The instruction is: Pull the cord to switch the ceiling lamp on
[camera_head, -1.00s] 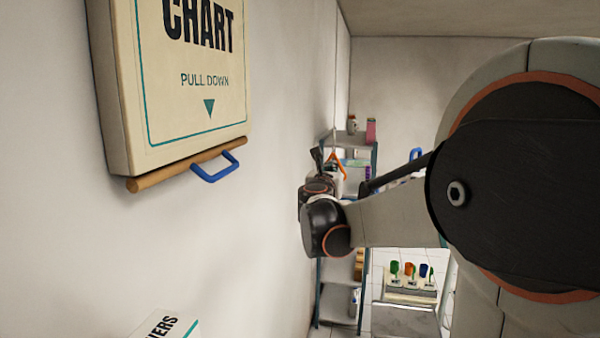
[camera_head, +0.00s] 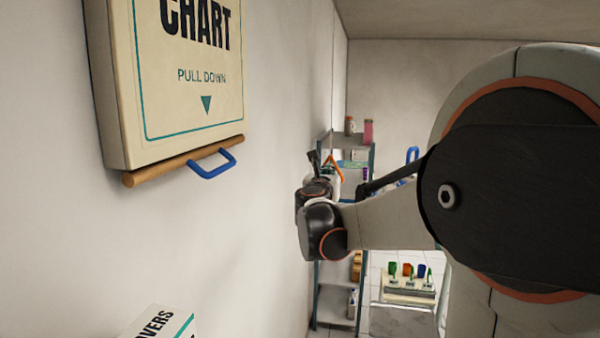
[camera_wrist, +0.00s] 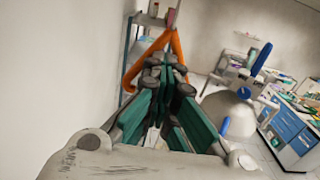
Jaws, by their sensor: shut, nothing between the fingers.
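An orange triangular pull loop (camera_head: 338,168) hangs near the wall, beside my gripper (camera_head: 314,160) in the head view. No cord above it can be made out, and no ceiling lamp is in view. In the wrist view the orange loop (camera_wrist: 178,45) rises behind and to both sides of my gripper's fingertips (camera_wrist: 166,66). The green-padded fingers are shut with nothing between them. The loop's lower side is hidden by the fingers. I cannot tell whether the fingertips are inside the loop or in front of it.
A chart case (camera_head: 190,75) with a wooden bar and blue handle (camera_head: 213,165) hangs on the left wall. A shelf unit (camera_head: 330,290) stands beyond my gripper. In the wrist view, a blue-drawered cabinet (camera_wrist: 290,130) stands right; the left wall is close.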

